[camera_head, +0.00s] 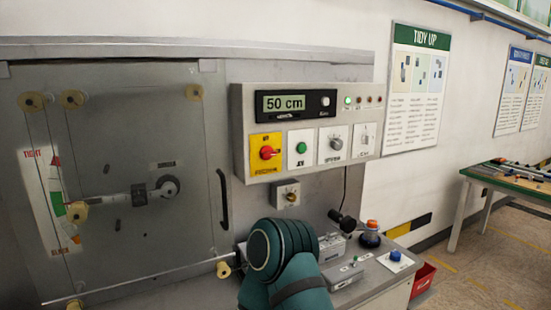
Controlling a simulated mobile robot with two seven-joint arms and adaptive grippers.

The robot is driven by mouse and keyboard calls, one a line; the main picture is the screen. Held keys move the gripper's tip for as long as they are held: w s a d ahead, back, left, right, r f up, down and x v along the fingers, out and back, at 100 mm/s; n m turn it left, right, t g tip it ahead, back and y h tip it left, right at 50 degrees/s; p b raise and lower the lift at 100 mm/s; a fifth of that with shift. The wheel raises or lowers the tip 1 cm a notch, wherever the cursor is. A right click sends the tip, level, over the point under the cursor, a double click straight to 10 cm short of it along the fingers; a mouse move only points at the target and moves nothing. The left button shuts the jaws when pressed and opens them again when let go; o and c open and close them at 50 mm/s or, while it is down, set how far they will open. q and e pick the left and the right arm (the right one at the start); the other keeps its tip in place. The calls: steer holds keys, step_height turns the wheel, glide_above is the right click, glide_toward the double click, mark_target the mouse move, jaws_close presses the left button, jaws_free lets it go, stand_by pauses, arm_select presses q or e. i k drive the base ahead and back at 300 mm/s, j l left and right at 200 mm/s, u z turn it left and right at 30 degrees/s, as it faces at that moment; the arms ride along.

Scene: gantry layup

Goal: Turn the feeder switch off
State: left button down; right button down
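A grey control box (310,125) is on the machine's front, with a display (284,103) reading "50 cm". On the box are a red rotary switch on a yellow plate (266,153), a green button (301,147), a grey knob (336,143) and a small toggle-like control (364,139). Another small knob (288,194) is on a plate below the box. The labels are too small to read, so I cannot tell which is the feeder switch. A teal arm link of mine rises at the bottom centre, below these controls. Neither gripper shows.
A grey door panel (120,170) with rollers and a black handle (223,200) is at left. A ledge at lower right holds a blue button box (396,261) and a dark, orange-capped bottle (371,236). A red bin (424,278) and green-topped table (508,180) stand right.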

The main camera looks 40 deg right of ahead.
mark_target(267, 153)
steer(key=z, duration=1.2)
